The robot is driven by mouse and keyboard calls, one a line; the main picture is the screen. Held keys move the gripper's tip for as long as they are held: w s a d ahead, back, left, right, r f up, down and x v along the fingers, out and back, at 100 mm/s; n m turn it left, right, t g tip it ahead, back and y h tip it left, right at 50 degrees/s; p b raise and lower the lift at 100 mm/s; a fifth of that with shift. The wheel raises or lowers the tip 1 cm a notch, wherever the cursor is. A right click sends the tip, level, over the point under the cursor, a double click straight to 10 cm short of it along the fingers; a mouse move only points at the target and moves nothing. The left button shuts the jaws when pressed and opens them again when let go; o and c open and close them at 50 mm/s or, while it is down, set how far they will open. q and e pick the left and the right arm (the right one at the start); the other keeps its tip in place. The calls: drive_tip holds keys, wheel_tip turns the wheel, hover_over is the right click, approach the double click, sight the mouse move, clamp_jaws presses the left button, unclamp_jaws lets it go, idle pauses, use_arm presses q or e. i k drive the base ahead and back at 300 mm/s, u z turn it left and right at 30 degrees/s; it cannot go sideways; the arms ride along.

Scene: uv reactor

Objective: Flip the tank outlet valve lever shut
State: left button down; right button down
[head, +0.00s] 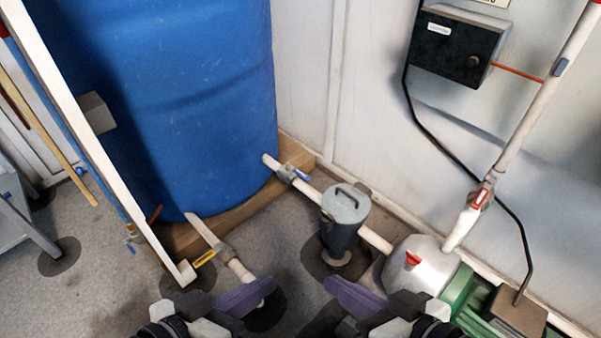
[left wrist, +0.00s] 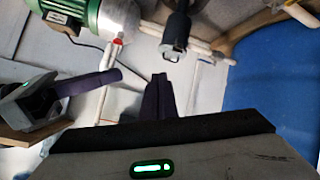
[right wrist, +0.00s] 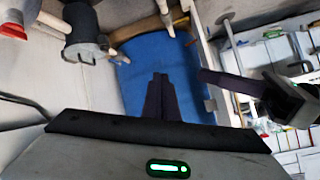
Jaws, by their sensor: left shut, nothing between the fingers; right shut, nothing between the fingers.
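The blue tank (head: 185,100) stands at the upper left. A white pipe leaves its lower right side through a valve with a blue lever (head: 300,174), which lies roughly along the pipe. A second pipe at the tank's front has a valve with a yellow lever (head: 204,259), which sticks out to the left across the pipe. My left gripper (head: 268,285) is shut and empty, low in the head view, near the end of that front pipe. My right gripper (head: 330,283) is shut and empty, below the grey strainer. Neither touches a lever.
The grey lidded strainer (head: 345,215) stands right of the blue-lever valve. A white slanted post (head: 95,140) stands at left. A black box (head: 460,45) hangs on the wall.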

sight(302, 175)
drive_tip(key=k, duration=0.55)
drive_tip(key=u, duration=0.6)
drive_tip(key=k, duration=0.6)
drive_tip(key=z, duration=0.3)
drive_tip(key=i, duration=1.05)
drive_tip(key=u, duration=0.55)
drive_tip(key=i, duration=0.8)
drive_tip(key=u, duration=0.1)
